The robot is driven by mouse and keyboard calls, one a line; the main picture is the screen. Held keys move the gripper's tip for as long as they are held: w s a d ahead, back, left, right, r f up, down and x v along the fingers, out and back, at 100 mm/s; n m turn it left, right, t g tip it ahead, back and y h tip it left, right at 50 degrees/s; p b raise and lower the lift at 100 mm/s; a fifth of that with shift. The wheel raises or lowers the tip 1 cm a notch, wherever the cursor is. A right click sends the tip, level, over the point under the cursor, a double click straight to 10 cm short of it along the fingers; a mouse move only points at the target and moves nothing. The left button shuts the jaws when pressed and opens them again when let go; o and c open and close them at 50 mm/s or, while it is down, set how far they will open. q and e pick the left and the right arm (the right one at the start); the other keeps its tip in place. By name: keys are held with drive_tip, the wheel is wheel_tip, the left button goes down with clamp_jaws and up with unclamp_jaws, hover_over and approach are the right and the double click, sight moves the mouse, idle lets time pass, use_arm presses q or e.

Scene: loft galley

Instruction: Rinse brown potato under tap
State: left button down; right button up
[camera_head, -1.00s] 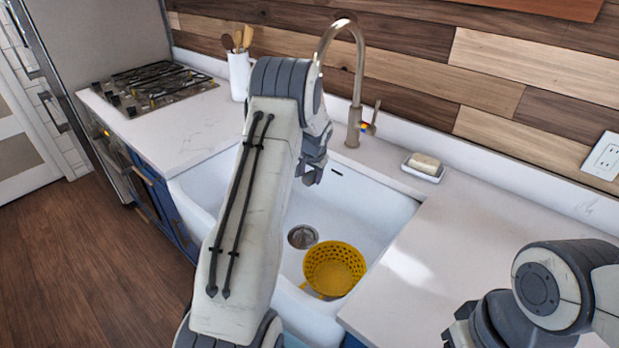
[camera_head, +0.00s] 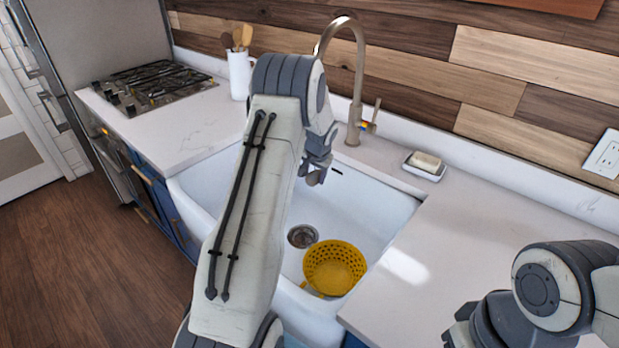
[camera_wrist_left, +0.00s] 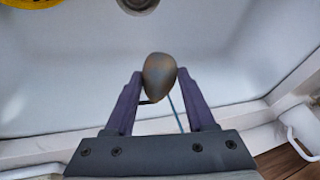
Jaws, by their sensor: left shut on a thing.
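My left gripper (camera_wrist_left: 160,88) is shut on the brown potato (camera_wrist_left: 159,77), which sits between its fingertips in the left wrist view. In the head view the left gripper (camera_head: 317,172) hangs over the white sink (camera_head: 368,207), near its back wall, and the potato is small and hard to make out. The tap (camera_head: 357,85) stands behind the sink, its spout arching behind my left arm, so its outlet is hidden. A thin bluish line runs below the potato in the wrist view; I cannot tell what it is. My right gripper (camera_head: 457,332) is partly in view at lower right.
A yellow colander (camera_head: 334,268) sits in the sink beside the drain (camera_head: 302,236). A soap dish (camera_head: 424,167) lies on the counter right of the tap. A white utensil holder (camera_head: 239,75) and a gas hob (camera_head: 155,88) are at left. The right counter is mostly clear.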

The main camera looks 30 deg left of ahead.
use_arm(q)
drive_tip(key=s+d+b, duration=0.4)
drive_tip(key=s, duration=0.2)
idle(0.5)
drive_tip(key=shift+s, duration=0.1)
idle(1.0)
drive_tip(key=s+d+r, duration=0.2)
drive_tip(key=s+r, duration=0.2)
drive_tip(key=shift+d, duration=0.35)
